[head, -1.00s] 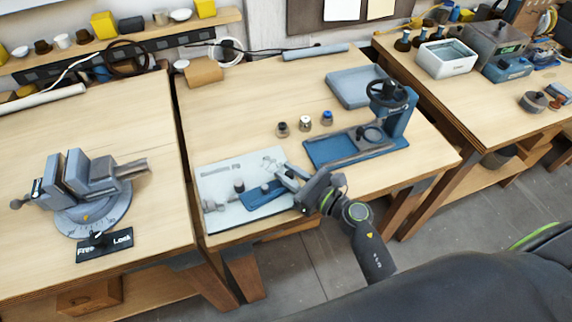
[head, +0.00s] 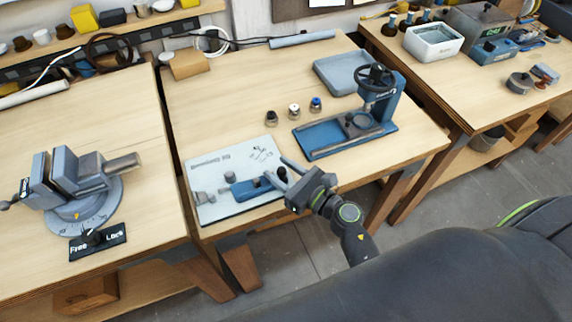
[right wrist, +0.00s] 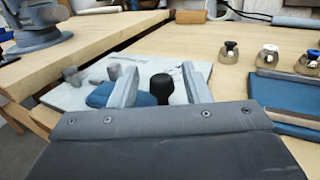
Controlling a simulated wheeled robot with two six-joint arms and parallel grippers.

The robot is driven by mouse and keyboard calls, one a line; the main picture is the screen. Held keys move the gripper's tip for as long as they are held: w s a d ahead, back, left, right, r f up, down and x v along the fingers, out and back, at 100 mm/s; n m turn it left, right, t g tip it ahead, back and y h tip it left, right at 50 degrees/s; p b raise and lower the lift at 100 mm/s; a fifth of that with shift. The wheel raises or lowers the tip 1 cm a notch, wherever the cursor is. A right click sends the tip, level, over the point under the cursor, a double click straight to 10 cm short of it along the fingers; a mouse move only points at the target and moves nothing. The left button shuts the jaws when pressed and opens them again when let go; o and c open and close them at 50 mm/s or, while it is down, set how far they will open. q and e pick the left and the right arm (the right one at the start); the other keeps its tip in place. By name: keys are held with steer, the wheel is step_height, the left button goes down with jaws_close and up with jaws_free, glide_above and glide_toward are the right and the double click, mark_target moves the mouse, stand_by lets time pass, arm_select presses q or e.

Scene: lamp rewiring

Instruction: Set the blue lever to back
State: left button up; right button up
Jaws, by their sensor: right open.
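The blue lever (head: 248,188) lies on the pale printed board (head: 208,212) at the front of the middle table. It is a blue piece with a black knob near its right end. My right gripper (head: 274,176) comes in from the right, low over the board, with its fingers at the lever's knob end. The blue body (right wrist: 110,96) is partly hidden by the left finger. Contact with the knob cannot be told. My left gripper is not in view.
A grey post (head: 230,176) stands on the board beside the lever. A blue press (head: 345,135) stands behind my right gripper, with several small knobs (head: 294,110) left of it. A vise (head: 75,185) is on the left table.

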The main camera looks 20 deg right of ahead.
steer(key=b+v, duration=0.7)
steer(key=v, duration=1)
steer(key=shift+s+b, duration=0.25)
steer(key=shift+b, duration=0.05)
steer(key=s+d+f+m+g+h, duration=0.15)
steer(key=d+f+m+h, duration=0.4)
steer(key=f+m, duration=0.85)
steer(key=d+f+m+g+h, duration=0.35)
steer(key=d+f+m, duration=0.25)
steer(key=f+m, duration=0.85)
steer(key=s+a+f+m+g, duration=0.2)
steer(key=s+f+m+g, duration=0.3)
steer(key=s+f, duration=0.5)
steer(key=s+a+f+m+g, duration=0.2)
steer(key=s+f+m+g, duration=0.2)
steer(key=s+f+m, duration=0.4)
steer(key=s+f, duration=0.3)
steer(key=f, duration=0.2)
steer(key=shift+s+g, duration=0.35)
steer(key=shift+g, duration=0.05)
